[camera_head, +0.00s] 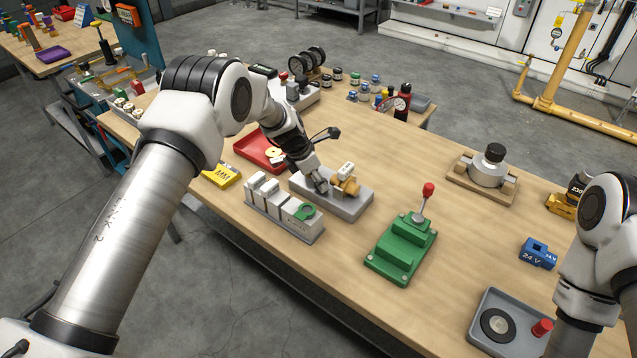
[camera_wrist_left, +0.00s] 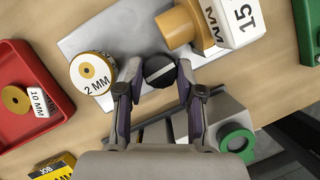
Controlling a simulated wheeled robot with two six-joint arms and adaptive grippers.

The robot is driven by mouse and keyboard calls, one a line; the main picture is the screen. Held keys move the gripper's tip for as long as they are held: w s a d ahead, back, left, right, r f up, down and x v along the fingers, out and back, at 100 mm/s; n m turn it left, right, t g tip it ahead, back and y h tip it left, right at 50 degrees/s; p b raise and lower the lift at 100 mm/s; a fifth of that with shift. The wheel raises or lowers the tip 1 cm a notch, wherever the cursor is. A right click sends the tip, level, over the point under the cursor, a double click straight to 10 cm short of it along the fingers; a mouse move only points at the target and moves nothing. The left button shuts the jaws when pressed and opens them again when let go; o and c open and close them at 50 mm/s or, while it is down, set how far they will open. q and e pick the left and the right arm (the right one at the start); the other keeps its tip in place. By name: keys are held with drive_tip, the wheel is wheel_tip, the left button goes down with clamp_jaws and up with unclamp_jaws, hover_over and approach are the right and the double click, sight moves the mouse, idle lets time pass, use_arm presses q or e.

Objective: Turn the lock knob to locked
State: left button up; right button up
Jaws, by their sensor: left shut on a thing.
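The lock knob (camera_wrist_left: 159,72) is round and black with a pale line across its face, and sits at the near edge of a grey base plate (camera_wrist_left: 120,35). The line runs slightly slanted, nearly crosswise in the left wrist view. My left gripper (camera_wrist_left: 156,86) is shut on the knob, one finger on each side. In the head view my left gripper (camera_head: 318,184) is over the grey base plate (camera_head: 350,208) and hides the knob. No locked or unlocked marking is readable. My right arm shows at the right edge, but its gripper is out of the picture.
A brass piece with a white 15 MM block (camera_wrist_left: 235,20) and a 2 MM disc (camera_wrist_left: 93,72) are close to the gripper. A rack of white blocks (camera_head: 283,224) stands in front, a red tray (camera_head: 252,150) behind left. A green lever unit (camera_head: 400,250) stands to the right.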

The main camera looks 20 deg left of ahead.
use_arm(q)
drive_tip(key=shift+m, duration=0.6)
drive_tip(key=o, duration=0.9)
drive_tip(key=shift+c, duration=0.2)
drive_tip(key=v, duration=1.2)
drive_tip(key=shift+w+a, duration=0.15)
drive_tip(key=shift+w, duration=0.1)
